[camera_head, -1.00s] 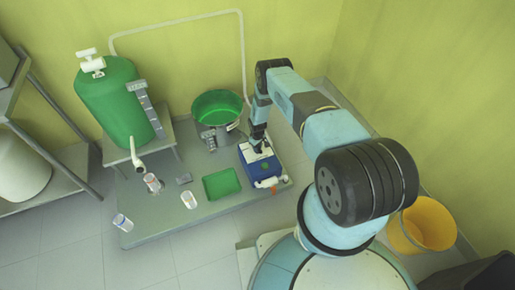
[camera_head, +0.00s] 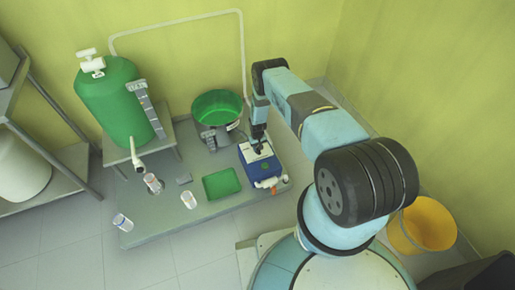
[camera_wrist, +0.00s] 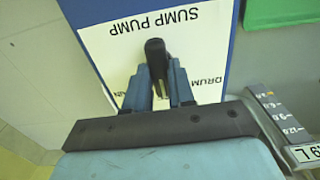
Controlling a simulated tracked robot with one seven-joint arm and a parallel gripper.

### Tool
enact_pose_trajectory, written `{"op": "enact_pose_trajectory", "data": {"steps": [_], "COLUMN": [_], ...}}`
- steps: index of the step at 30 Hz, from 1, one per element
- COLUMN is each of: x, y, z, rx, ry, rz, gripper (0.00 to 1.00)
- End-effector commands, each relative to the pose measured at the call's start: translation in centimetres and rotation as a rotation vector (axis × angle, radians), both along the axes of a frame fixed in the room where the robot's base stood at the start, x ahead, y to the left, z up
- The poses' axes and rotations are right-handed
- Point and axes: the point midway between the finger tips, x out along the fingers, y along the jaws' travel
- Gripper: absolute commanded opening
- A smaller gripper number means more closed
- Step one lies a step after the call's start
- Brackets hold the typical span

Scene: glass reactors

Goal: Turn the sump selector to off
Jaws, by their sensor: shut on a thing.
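The sump pump is a blue box (camera_head: 264,172) on the grey platform, with a white label plate (camera_wrist: 125,40) on top. In the wrist view the plate reads "SUMP PUMP" upside down, with "DRUM" and a partly covered word ending in "IN". The black sump selector handle (camera_wrist: 154,48) stands out from the plate. My gripper (camera_wrist: 159,82) is shut on this handle, with one blue finger on each side. In the head view my gripper (camera_head: 259,143) reaches down onto the box top. Any "off" mark is not visible, and the fingers cover part of the label.
A green-lined tub (camera_head: 217,108) stands just behind and left of the box. A green tray (camera_head: 222,184) lies left of it. A green drum (camera_head: 118,105) stands on a stand further left. A yellow bucket (camera_head: 422,223) is at right.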

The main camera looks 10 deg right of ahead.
Motion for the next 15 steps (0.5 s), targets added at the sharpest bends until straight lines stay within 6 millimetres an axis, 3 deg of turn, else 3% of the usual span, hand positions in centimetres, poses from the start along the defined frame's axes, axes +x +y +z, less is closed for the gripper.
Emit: {"op": "enact_pose_trajectory", "data": {"steps": [6, 7, 15], "x": [0.10, 0.10, 0.05], "y": [0.00, -0.01, 0.00], "z": [0.05, 0.06, 0.02], "rx": [0.000, 0.000, 0.000], "ry": [-0.002, -0.002, -0.001], "rz": [0.001, 0.001, 0.001], "gripper": [0.00, 0.24, 0.49]}}
